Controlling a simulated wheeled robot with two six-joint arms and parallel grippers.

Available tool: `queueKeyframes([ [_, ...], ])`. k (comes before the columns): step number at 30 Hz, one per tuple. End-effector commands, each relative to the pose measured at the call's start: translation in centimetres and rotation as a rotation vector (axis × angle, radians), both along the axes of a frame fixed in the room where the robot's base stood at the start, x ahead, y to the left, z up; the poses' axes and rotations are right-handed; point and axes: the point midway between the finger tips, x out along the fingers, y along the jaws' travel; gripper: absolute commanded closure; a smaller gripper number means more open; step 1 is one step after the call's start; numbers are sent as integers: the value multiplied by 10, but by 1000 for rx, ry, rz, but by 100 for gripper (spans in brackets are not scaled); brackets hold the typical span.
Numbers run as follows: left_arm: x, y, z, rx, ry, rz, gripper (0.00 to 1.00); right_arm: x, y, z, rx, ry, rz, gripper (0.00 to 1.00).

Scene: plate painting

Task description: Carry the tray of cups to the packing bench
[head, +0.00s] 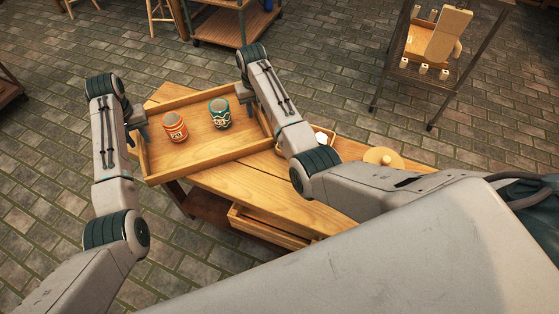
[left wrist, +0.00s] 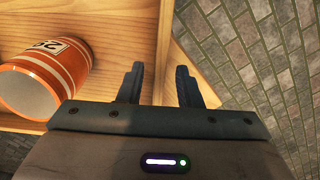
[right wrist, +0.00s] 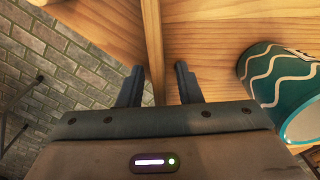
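The wooden tray (head: 195,105) lies on a wooden bench, set at an angle to it. In it stand an orange striped cup (head: 174,128) and a teal cup with pale wavy lines (head: 219,114), side by side. My left gripper (left wrist: 160,82) is open, its fingers on either side of the tray's left wall, near the orange cup (left wrist: 45,75). My right gripper (right wrist: 158,82) is open, its fingers straddling the opposite wall, near the teal cup (right wrist: 285,95). Gaps show between fingers and wall in both wrist views. In the head view my right arm hides part of the tray's right side.
The bench (head: 240,185) continues right, with a round wooden piece (head: 382,157) and a partly hidden white item (head: 323,138). A drawer (head: 268,228) juts out in front. A wheeled rack (head: 458,90) stands upper right, a cart (head: 225,28) at the top. Open brick floor lies between.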

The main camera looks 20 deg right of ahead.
Motion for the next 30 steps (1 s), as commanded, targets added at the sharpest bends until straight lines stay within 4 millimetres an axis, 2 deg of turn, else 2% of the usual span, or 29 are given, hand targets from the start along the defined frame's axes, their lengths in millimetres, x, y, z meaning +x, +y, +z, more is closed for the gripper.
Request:
queueKeyframes([
  [1,2,0,13,0,-6,0,68,0,0,0,0,0,0,68],
  [6,1,0,50,0,-4,0,68,0,0,0,0,0,0,68],
  [12,0,0,82,0,-3,0,68,0,0,0,0,0,0,68],
  [17,0,0,93,0,-1,0,68,0,0,1,0,0,0,68],
  [20,0,0,95,0,0,0,68,1,0,10,0,-3,0,68],
  [23,0,0,95,0,0,0,68,1,0,26,0,-5,0,68],
  [30,0,0,94,0,0,0,68,1,0,78,1,-5,0,68],
])
